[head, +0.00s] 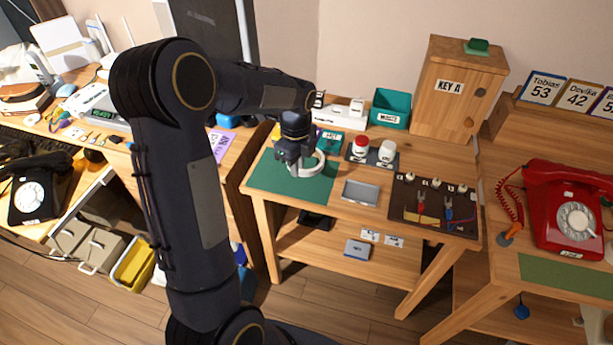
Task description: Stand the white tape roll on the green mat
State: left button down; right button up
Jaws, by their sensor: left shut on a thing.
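The white tape roll (311,166) is a white ring at the green mat (283,184), on the left part of the middle wooden table. My left gripper (299,168) reaches down over the mat and is shut on the tape roll. The jaws hide part of the ring. I cannot tell whether the roll touches the mat or how far it is tilted. My right gripper is not in view.
On the same table are a grey tray (361,191), red-topped and white-topped bottles, a dark board with clips (435,205), a teal bin (390,108) and a wooden key cabinet (459,88). A red phone (572,210) stands right, a black phone (38,187) left.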

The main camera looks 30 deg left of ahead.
aim_at(307, 186)
pick_arm(q)
jog(key=w+f, duration=0.1)
jog(key=w+d+f, duration=0.1)
jog(key=f, duration=0.1)
jog(key=shift+w+d, duration=0.15)
notch_tip(307, 186, down, 4)
jog(key=shift+w+d+r, duration=0.1)
jog(key=shift+r, duration=0.1)
jog(key=c, duration=1.5)
grip_release()
